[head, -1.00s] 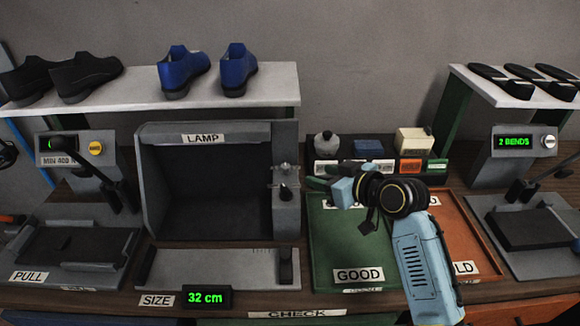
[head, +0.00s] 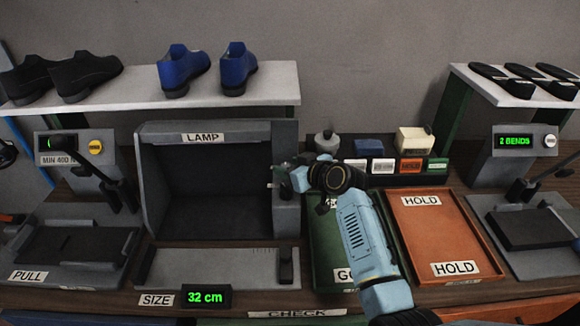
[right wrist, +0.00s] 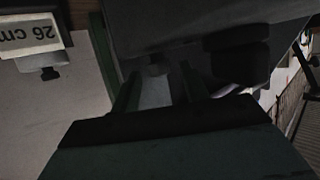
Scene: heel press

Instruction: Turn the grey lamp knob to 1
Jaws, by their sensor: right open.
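The lamp box (head: 205,190), grey with a LAMP label, stands at centre left in the head view. Its grey side panel (head: 285,140) is on its right. My right gripper (head: 284,172) is in front of this panel and hides much of it, including the knob. In the right wrist view the two open fingers (right wrist: 157,88) point at a dark grey surface. A small grey stub (right wrist: 155,69) shows between the fingertips; I cannot tell if it is the knob or if the fingers touch it. The knob's setting cannot be read. My left gripper is not in view.
A green GOOD tray (head: 325,262) lies below my right arm, with an orange HOLD tray (head: 425,225) beside it. A row of labelled blocks (head: 410,167) stands behind them. A size gauge (head: 215,268) reading 32 cm lies before the lamp box.

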